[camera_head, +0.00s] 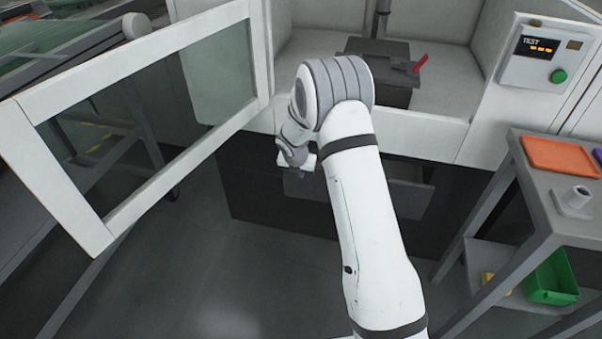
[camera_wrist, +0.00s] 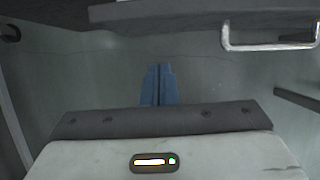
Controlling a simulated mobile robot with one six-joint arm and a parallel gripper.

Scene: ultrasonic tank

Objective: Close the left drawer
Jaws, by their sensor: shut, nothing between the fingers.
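My gripper (camera_head: 297,173) is low in front of the dark cabinet front (camera_head: 262,195) below the white machine, partly hidden by my arm. In the wrist view its two blue fingers (camera_wrist: 158,84) are together and empty. A dark grey edge (camera_wrist: 160,12) crosses the top of that view, beyond the fingertips. A pale metal bar handle (camera_wrist: 268,46) is at the upper right, apart from the fingers. My arm hides part of the cabinet front, and I cannot tell which of these parts is the left drawer or how far it stands out.
A white-framed glass door (camera_head: 160,120) swings open on the left. A grey table (camera_head: 540,190) on the right carries an orange tray (camera_head: 562,155); a green bin (camera_head: 552,280) is on its lower shelf. The floor (camera_head: 240,285) in front is clear.

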